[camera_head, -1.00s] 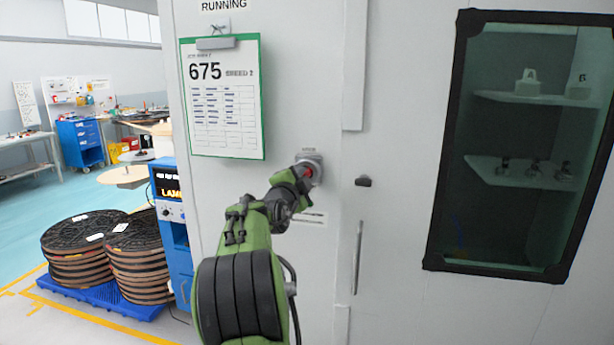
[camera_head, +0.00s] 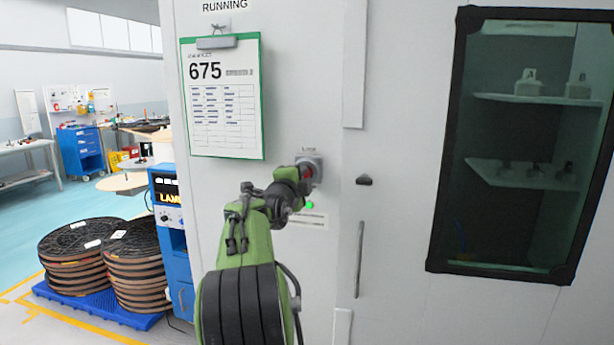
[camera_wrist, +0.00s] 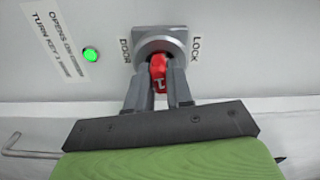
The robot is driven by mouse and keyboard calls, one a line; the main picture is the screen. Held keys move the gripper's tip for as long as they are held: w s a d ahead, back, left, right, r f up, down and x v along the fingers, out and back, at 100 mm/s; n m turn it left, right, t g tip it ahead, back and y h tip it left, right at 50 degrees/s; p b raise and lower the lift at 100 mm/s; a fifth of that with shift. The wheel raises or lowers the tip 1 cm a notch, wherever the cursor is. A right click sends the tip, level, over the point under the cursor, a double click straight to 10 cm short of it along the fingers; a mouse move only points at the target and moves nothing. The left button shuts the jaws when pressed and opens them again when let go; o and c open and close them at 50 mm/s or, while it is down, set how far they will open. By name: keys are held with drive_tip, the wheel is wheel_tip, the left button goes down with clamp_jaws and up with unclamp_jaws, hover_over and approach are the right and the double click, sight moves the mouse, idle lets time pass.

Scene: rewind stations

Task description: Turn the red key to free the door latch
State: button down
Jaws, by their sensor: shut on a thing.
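The red key (camera_wrist: 158,72) sits in a grey lock housing (camera_wrist: 160,40) on the white cabinet wall. In the wrist view the words DOOR and LOCK flank the housing. My gripper (camera_wrist: 159,82) is shut on the key, one finger on each side of it. In the head view the key (camera_head: 309,172) shows only as a bit of red, mostly hidden by my gripper. A green light (camera_wrist: 90,55) glows beside a label (camera_wrist: 56,42) about turning the key. The door (camera_head: 400,240) with its upright handle (camera_head: 358,260) looks closed.
A dark-framed window (camera_head: 520,140) is in the door at the right. A clipboard (camera_head: 225,100) hangs left of the lock. A blue machine (camera_head: 172,235) and stacked reels (camera_head: 135,265) on a blue pallet stand at the left.

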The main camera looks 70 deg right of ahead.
drive_tip(key=m+b, duration=0.2)
drive_tip(key=m, duration=0.1)
drive_tip(key=c, duration=0.9)
unclamp_jaws()
drive_tip(key=shift+c, duration=0.2)
drive_tip(key=s+a+b, duration=0.2)
drive_tip(key=a+b, duration=0.1)
drive_tip(key=a, duration=1.2)
drive_tip(key=shift+a, duration=0.35)
drive_tip(key=shift+r, duration=0.1)
